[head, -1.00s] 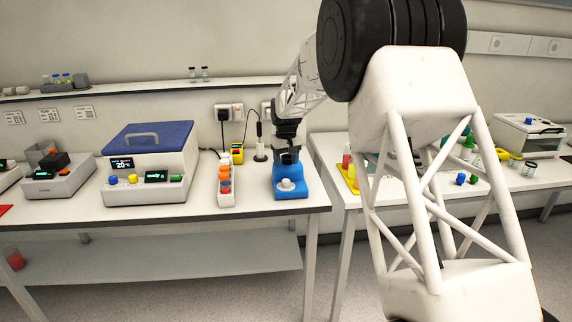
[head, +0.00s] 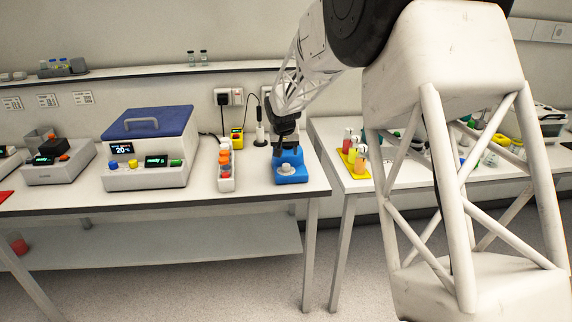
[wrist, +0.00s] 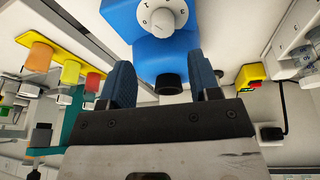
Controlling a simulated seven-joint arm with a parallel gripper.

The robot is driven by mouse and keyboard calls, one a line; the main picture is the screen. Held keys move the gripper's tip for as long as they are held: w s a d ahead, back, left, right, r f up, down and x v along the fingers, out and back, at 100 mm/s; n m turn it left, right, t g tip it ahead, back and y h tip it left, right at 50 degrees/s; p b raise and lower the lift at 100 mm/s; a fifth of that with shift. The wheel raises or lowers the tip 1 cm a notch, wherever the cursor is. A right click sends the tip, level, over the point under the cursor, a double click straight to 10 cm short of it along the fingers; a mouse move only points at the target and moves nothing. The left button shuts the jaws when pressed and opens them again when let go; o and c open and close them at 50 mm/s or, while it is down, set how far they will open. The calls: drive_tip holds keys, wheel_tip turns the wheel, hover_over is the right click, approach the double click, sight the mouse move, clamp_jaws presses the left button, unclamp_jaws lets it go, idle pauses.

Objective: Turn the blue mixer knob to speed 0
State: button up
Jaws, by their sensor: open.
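The blue mixer (head: 291,173) stands near the right end of the left bench. Its pale round knob (head: 287,168) faces up on the front part. In the wrist view the knob (wrist: 162,18) sits at the top edge on a white dial with dark marks; I cannot tell its setting. A black round part (wrist: 170,85) of the mixer lies between my fingers in that picture. My gripper (wrist: 162,82) is open, a blue-padded finger on each side, with nothing held. In the head view my dark gripper (head: 284,135) is just above the back of the mixer, apart from the knob.
A white rack with orange-capped vials (head: 226,172) stands close left of the mixer. A yellow box (head: 237,136) and power sockets are behind. A yellow tray (head: 362,173) with coloured tubes stands on the right table, across a gap. Bench in front of the mixer is narrow.

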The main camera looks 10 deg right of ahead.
sight(286, 164)
drive_tip(key=shift+s+a+m+t, duration=0.25)
drive_tip(key=shift+s+m+t, duration=0.25)
drive_tip(key=shift+m, duration=0.2)
drive_tip(key=shift+w+f, duration=0.1)
drive_tip(key=shift+f, duration=0.05)
drive_tip(key=shift+x, duration=3.8)
drive_tip(key=c, duration=0.9)
